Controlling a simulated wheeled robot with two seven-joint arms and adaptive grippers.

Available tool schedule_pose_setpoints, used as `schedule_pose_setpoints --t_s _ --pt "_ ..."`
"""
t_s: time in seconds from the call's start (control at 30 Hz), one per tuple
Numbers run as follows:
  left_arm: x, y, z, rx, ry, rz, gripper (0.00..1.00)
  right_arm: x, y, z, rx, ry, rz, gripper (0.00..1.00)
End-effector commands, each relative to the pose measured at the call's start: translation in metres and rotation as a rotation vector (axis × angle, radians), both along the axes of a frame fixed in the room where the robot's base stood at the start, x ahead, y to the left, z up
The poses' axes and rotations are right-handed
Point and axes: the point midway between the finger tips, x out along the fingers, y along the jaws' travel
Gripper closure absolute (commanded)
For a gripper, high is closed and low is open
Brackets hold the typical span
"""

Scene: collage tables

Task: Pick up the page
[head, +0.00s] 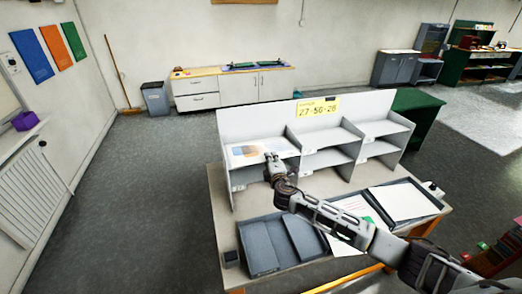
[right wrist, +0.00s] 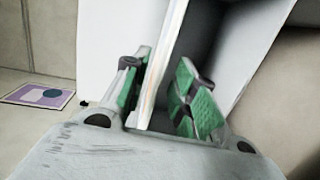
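The page (head: 250,151), a white sheet with an orange and blue picture, lies on the upper left shelf of the grey shelf unit (head: 240,121). My right gripper (head: 272,159) is at the front edge of that shelf, by the page's right side. In the right wrist view the right gripper (right wrist: 160,95) is open, its green-padded fingers on either side of a thin pale edge (right wrist: 160,70). I cannot tell whether this edge is page, shelf board or both. A gap shows before the right-hand finger. My left gripper is not in view.
Below, the table holds a dark open tray (head: 262,248), a folder with white paper (head: 402,200) and a small dark box (head: 231,258). A yellow number sign (head: 318,109) tops the shelf unit. A purple picture (right wrist: 40,95) shows in the wrist view.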

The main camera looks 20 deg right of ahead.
Motion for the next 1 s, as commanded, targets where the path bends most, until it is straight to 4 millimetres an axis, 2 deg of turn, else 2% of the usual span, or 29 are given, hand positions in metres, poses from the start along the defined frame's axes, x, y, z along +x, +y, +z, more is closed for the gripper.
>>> schedule_pose_setpoints --t_s 0.4,0.63,1.0 --pt "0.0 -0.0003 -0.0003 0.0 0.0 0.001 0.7 -0.0001 0.0001 -0.0002 0.001 0.0 0.0 0.72" --pt "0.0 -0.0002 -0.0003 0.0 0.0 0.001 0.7 -0.0001 0.0 -0.0002 0.001 0.0 0.0 1.0" --pt "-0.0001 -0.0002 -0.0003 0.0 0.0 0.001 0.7 -0.0003 0.0 -0.0004 0.001 0.0 0.0 1.0"
